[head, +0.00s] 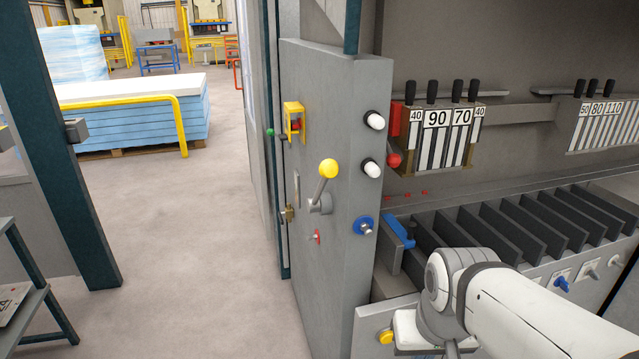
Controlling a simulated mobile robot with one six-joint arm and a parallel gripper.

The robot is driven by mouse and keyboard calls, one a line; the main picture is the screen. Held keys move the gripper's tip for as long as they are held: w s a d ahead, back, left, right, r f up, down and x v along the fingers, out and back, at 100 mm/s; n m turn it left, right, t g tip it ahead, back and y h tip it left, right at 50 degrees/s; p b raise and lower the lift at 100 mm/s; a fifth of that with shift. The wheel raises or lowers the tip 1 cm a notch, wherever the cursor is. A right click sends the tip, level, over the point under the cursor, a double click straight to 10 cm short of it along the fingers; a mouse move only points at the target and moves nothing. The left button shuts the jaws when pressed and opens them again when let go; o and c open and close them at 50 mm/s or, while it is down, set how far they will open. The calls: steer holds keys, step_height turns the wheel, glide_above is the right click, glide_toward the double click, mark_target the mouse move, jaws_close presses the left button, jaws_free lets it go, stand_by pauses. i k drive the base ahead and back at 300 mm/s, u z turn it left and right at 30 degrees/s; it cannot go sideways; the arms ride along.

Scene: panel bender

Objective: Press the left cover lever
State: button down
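A grey panel door (340,262) stands in the middle of the head view. A lever with a yellow ball knob (328,168) sticks out of its face and points up. A blue handle (399,231) lies at the left end of a row of dark slots, just right of the panel. No label shows which part is the left cover lever. My arm comes in from the lower right, with its wrist in front of the machine's lower front, below the blue handle. My gripper's fingers are not visible; the arm's end runs out of the bottom edge.
The panel also bears white knobs (374,120), a yellow-framed red switch (294,119) and a blue knob (363,226). Black-handled tools (434,93) marked with numbers hang behind. A yellow button (386,336) is beside my wrist. The floor (190,250) left is open.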

mark_target(329, 169)
steer(key=u, duration=0.15)
steer(key=k, duration=0.85)
steer(key=z, duration=0.6)
steer(key=i, duration=0.5)
